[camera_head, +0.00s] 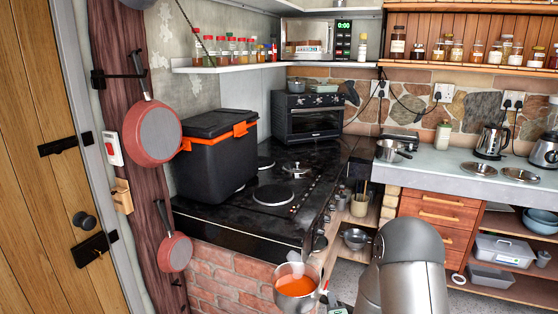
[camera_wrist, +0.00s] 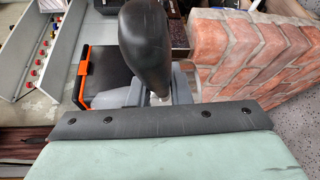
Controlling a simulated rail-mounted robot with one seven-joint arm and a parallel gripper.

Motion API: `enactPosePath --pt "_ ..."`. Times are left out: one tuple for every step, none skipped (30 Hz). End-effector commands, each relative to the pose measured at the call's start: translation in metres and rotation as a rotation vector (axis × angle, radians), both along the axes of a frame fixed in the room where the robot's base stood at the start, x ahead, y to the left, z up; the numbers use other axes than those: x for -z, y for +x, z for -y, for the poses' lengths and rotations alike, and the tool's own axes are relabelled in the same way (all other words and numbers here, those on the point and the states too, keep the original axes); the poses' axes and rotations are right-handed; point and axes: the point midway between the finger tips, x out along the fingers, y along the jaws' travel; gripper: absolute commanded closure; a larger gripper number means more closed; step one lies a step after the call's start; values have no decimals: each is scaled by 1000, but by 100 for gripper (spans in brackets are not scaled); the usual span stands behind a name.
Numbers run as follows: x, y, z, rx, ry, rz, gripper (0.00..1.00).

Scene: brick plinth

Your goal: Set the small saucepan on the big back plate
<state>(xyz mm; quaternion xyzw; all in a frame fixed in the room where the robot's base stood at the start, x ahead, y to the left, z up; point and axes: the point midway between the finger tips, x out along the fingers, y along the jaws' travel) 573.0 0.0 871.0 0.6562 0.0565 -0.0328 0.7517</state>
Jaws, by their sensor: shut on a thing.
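A small saucepan (camera_head: 295,287) with orange contents shows low in the head view, in front of the brick plinth and clear of the stove top. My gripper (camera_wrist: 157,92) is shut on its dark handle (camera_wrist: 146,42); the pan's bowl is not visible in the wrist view. The black stove top (camera_head: 240,222) has several round plates. A large plate (camera_head: 273,196) lies nearer the camera and is bare. Another plate (camera_head: 265,163) lies farther off beside the black box, which hides part of that side. A silver lid-like disc with a knob (camera_head: 295,168) covers another spot.
A black box with orange clips (camera_head: 215,150) stands on the stove's left part. A toaster oven (camera_head: 308,117) stands behind. Red pans (camera_head: 153,133) hang on the left post. The brick plinth (camera_head: 222,278) rises below the stove; another saucepan (camera_head: 392,150) sits on the right counter.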

Motion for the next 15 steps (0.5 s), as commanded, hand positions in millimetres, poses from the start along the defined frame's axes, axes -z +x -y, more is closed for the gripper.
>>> enactPosePath --pt "3 0 -1 9 0 4 100" --pt "4 -2 -1 15 0 5 100" --pt "5 -6 -2 17 0 4 100" --pt "4 -10 -2 19 -1 4 100" --pt "2 -15 -3 19 -2 5 100" --pt "0 -21 -3 19 -2 3 100" --pt "-3 -25 -3 19 -3 4 100" --pt "-5 -30 -3 18 -2 5 100" --pt "-8 -35 -2 20 -2 6 100" --pt "-10 -38 -2 20 0 6 100" --pt "-12 -41 -1 24 0 6 100" --pt "-13 -43 0 25 2 7 100" --pt "-14 -45 0 27 3 8 100" --pt "-15 -46 1 28 4 9 100" --pt "-15 -47 1 28 5 10 100"
